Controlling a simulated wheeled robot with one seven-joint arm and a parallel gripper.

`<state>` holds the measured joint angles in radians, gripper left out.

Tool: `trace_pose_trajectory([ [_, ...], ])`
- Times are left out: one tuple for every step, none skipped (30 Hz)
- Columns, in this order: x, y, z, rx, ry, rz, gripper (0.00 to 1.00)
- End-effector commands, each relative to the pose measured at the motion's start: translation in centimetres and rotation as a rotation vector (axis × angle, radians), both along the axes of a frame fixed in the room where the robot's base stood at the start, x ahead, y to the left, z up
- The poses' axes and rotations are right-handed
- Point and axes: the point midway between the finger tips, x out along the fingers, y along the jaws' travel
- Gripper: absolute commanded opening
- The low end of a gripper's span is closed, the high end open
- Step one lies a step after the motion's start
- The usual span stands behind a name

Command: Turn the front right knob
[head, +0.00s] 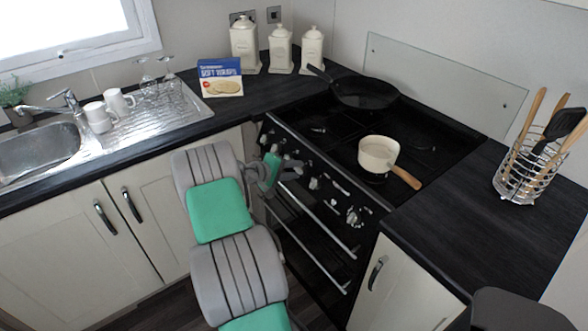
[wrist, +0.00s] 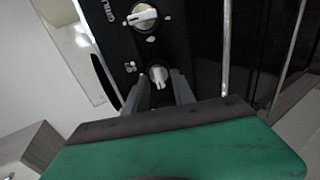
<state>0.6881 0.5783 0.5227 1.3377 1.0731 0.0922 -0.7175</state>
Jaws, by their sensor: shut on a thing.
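A white stove knob (wrist: 158,74) with a ridged pointer sits on the black control panel in the wrist view. My gripper (wrist: 160,86) is shut on it, with one grey finger on each side. A small dotted symbol is printed beside this knob; I cannot read clearly which burner it marks. In the head view my gripper (head: 286,166) is at the left part of the panel of the black stove (head: 320,160). There it hides the knob it holds. More light knobs (head: 334,204) run along the panel to the lower right.
Another knob (wrist: 143,17) is near the grill lettering. A cream saucepan (head: 377,154) and a black frying pan (head: 362,92) stand on the hob. Oven door handles (head: 318,225) run below the panel. A utensil rack (head: 522,178) stands on the right counter.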

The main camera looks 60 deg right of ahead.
Motion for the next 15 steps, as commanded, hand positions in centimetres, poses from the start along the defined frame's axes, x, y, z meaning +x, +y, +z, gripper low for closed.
trace_pose_trajectory([
  [0.03,0.00,-0.01,0.001,0.001,0.002,0.00],
  [0.03,0.00,-0.01,0.001,0.001,0.002,0.00],
  [0.04,0.01,-0.02,0.001,0.001,0.002,0.00],
  [0.04,0.01,-0.02,0.001,0.001,0.002,0.00],
  [0.04,0.01,-0.02,0.001,0.001,0.002,0.00],
  [0.04,0.01,-0.02,0.001,0.001,0.002,0.00],
  [0.04,0.01,-0.02,0.001,0.001,0.002,0.00],
  [0.04,0.01,-0.02,0.000,0.000,0.001,0.00],
  [0.04,0.01,-0.02,0.000,0.000,0.001,0.00],
  [0.04,0.01,-0.02,0.000,0.000,0.001,0.32],
  [0.05,0.00,-0.02,0.000,0.000,0.001,0.34],
  [0.04,0.01,-0.02,0.000,0.000,0.001,0.37],
  [0.04,0.01,-0.02,0.000,0.000,0.001,0.40],
  [0.04,0.01,-0.02,0.000,0.000,0.001,0.42],
  [0.03,0.01,-0.01,0.000,0.001,0.000,0.45],
])
